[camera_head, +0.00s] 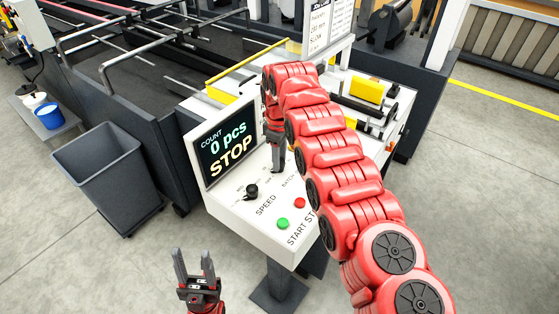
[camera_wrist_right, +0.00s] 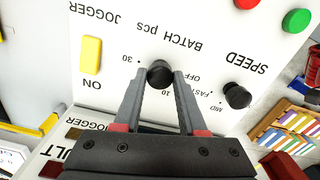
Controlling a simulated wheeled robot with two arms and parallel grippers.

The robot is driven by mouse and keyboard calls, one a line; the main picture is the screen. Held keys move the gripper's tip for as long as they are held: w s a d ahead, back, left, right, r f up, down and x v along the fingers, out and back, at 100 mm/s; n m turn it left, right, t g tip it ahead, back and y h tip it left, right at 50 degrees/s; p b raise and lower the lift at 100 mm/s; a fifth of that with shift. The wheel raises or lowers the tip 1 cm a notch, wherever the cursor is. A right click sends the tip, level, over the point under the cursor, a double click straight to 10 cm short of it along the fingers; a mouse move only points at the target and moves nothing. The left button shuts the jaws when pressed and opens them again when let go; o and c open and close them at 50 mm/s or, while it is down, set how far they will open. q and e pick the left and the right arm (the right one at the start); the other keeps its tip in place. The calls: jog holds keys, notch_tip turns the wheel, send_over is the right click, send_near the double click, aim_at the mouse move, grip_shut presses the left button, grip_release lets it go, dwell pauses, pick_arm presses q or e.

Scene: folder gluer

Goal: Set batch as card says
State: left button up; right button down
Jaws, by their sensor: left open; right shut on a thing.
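The white control panel (camera_head: 245,215) carries a black SPEED knob (camera_head: 252,191) and a BATCH pcs dial. In the right wrist view the black BATCH knob (camera_wrist_right: 159,74) sits between my right fingertips (camera_wrist_right: 158,80), which are shut on it. Marks 30 and 10 show near it; I cannot tell its exact pointing. In the head view my right gripper (camera_head: 277,165) reaches down to the panel and hides that knob. The job card (camera_head: 327,22) stands behind, its lines too small to read surely. The display (camera_head: 229,152) reads COUNT 0 pcs, STOP. My left gripper (camera_head: 193,262) is open and empty, in front of the panel.
Green (camera_head: 283,224) and red (camera_head: 299,203) buttons lie beside the SPEED knob. A yellow JOGGER switch (camera_wrist_right: 91,55) is near the BATCH knob. A grey bin (camera_head: 110,175) stands left of the panel, with a blue container (camera_head: 49,115) beyond. Floor in front is clear.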

jog(key=m, duration=0.5)
dwell(0.6)
jog(key=shift+c, duration=2.3)
grip_release()
notch_tip(320, 180, up, 17)
jog(key=p, duration=1.6)
jog(key=shift+r+p, duration=0.2)
jog(key=shift+p, duration=0.15)
